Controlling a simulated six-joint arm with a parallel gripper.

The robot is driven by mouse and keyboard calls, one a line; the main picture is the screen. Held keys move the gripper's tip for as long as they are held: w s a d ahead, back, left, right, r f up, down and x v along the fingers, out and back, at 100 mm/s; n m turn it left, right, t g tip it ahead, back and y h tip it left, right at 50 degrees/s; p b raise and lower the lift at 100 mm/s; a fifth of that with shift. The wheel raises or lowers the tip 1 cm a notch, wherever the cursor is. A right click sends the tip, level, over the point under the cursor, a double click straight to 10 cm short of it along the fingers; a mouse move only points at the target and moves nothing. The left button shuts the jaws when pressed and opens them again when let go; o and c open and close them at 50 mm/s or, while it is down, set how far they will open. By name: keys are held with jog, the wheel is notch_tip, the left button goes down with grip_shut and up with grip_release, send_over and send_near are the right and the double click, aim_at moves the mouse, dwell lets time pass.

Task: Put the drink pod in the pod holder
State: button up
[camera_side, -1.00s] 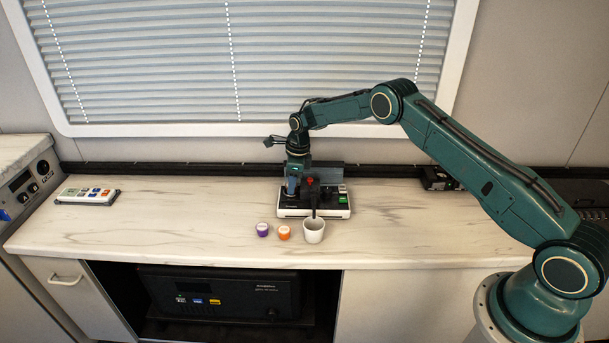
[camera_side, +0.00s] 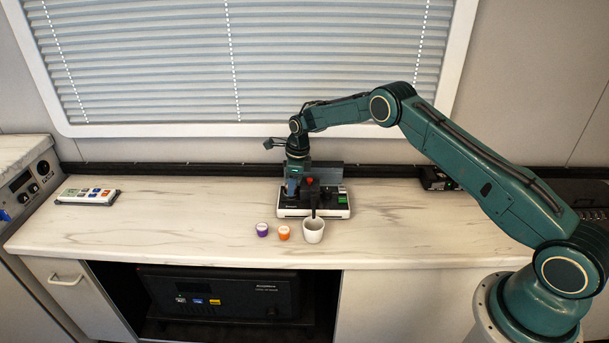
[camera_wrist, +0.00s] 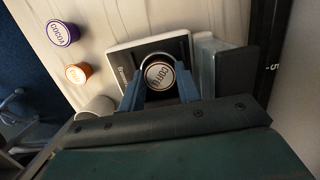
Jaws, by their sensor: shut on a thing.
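My gripper (camera_side: 292,189) is low over the left part of the pod machine (camera_side: 330,212). In the wrist view, its two blue fingers (camera_wrist: 160,88) are shut on a drink pod (camera_wrist: 158,73) with a brown-and-white lettered top. The pod is upright between the fingertips. A dark round rim, seemingly the pod holder (camera_wrist: 146,58), shows around the pod's far edge. Whether the pod is inside the holder or just above it, I cannot tell. In the side view the fingers and machine hide the pod.
A purple pod (camera_side: 262,230) and an orange pod (camera_side: 284,233) stand on the counter in front of the machine. A white cup (camera_side: 313,231) stands at the machine's front. The counter between is clear.

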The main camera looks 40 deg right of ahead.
jog(key=o, duration=0.9)
jog(key=shift+s+f, duration=0.15)
jog(key=shift+f, duration=0.55)
jog(key=shift+a, duration=0.25)
jog(key=shift+r, duration=0.75)
jog(key=shift+s+d+r, duration=0.15)
jog(key=shift+d+r, duration=0.15)
jog(key=shift+r, duration=1.7)
jog(key=shift+s+d+r, duration=0.2)
jog(key=shift+d+r, duration=0.1)
jog(key=shift+r, duration=1.7)
jog(key=shift+s+d+r, duration=0.15)
jog(key=shift+d+r, duration=0.15)
jog(key=shift+r, duration=1.7)
